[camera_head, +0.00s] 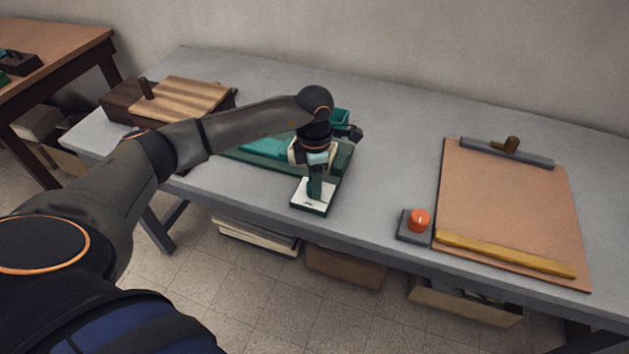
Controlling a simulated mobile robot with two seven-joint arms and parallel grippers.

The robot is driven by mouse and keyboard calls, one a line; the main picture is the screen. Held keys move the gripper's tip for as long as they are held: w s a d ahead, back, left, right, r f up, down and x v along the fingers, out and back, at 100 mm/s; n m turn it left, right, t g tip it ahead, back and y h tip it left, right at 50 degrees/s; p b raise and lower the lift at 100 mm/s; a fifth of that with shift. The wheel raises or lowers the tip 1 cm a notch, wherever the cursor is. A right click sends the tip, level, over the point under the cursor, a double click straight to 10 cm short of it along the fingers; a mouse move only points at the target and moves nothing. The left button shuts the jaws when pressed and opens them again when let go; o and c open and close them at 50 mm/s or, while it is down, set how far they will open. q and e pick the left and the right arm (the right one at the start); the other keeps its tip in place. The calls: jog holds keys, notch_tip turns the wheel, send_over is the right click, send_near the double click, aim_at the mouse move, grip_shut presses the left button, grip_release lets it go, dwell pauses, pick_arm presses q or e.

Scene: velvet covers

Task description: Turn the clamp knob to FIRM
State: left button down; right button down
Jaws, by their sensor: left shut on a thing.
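A green knob (315,188) stands on a white-faced plate (322,205) with a dark green edge, at the front edge of the green device (340,168) on the grey bench. It looks like the clamp knob. Marks on the plate are too small to read, so I cannot tell where the knob points. My left gripper (317,168) comes down from above and is shut on the green knob. It hides the knob's top, and my left arm hides part of the green device. My right gripper is not in view.
An orange-red button (419,219) on a grey block stands to the right, beside a brown board (508,205) with a yellow bar (500,253). A striped wooden board (183,98) lies at the back left. The bench (395,150) between device and brown board is clear.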

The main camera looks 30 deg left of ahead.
pick_arm(q)
jog(key=n, duration=0.4)
jog(key=shift+n+p, duration=0.3)
dwell(0.3)
jog(key=shift+c, duration=2.1)
grip_release()
notch_tip(320, 180, up, 13)
jog(key=shift+f, duration=0.2)
